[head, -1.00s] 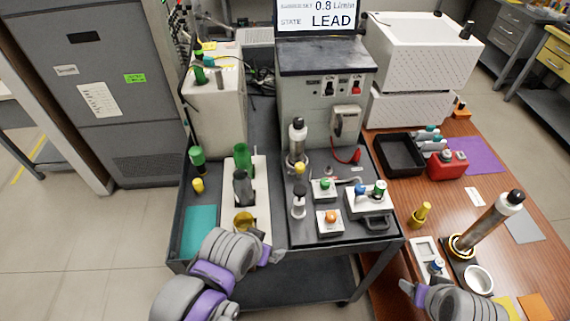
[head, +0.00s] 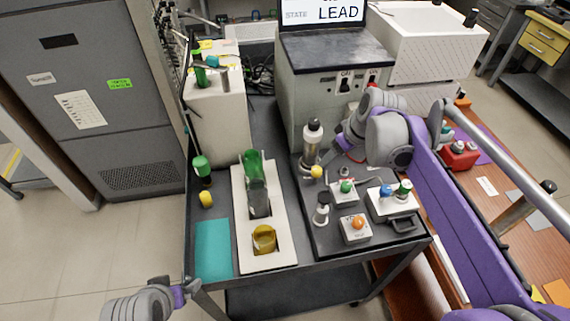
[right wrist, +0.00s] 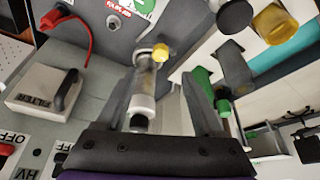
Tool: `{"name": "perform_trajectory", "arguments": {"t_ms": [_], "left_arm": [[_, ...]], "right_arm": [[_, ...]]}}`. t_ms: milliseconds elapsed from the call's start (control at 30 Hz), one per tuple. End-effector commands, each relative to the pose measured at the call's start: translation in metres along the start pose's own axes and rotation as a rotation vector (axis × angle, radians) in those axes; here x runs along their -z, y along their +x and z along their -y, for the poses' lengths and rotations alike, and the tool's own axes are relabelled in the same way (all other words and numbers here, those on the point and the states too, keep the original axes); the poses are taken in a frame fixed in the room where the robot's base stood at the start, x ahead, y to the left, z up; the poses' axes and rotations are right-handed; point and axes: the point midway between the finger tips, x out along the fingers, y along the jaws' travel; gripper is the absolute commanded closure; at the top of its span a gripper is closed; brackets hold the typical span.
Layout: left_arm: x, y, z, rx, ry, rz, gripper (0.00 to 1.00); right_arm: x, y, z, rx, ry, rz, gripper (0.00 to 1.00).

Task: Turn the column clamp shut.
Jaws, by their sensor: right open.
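The metal column (head: 312,143) with a white upper part and dark cap stands upright at the middle of the cart. A yellow knob (head: 316,172) sits low on its side, apparently the clamp's. My right gripper (head: 329,158) is open close to the column's right side. In the right wrist view the column (right wrist: 143,95) and yellow knob (right wrist: 161,52) show between the open fingers (right wrist: 160,75); I cannot tell whether they touch. My left gripper (head: 188,288) is low at the cart's front left corner, away from the column; its jaws are too small to read.
A white rack (head: 277,222) with green, grey and amber vessels stands left of the column. Small boxes with green (head: 347,187) and orange (head: 357,223) knobs stand in front. The grey instrument (head: 318,95) rises behind. My right arm crosses over the wooden table (head: 505,205).

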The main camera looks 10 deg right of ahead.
Motion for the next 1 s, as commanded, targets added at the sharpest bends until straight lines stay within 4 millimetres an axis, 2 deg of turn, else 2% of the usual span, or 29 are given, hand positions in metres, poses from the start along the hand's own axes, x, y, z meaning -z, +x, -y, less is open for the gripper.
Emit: {"name": "perform_trajectory", "arguments": {"t_ms": [233,500,700,833,1000], "left_arm": [[-0.002,0.002,0.0,0.0,0.0,0.001,0.01],[-0.005,0.005,0.0,0.0,0.0,0.004,0.01],[-0.006,0.007,0.0,0.0,0.0,0.005,0.01],[-0.007,0.007,0.0,0.0,0.0,0.005,0.01],[-0.007,0.007,0.0,0.0,0.0,0.005,0.01]], "right_arm": [[0.003,0.016,-0.005,0.005,-0.011,0.0,0.31],[0.002,0.067,-0.004,0.006,-0.01,0.0,0.31],[0.002,0.096,-0.004,0.005,-0.009,0.0,0.31],[0.002,0.106,-0.004,0.005,-0.009,0.0,0.31],[0.002,0.109,-0.004,0.004,-0.009,0.0,0.31]]}}
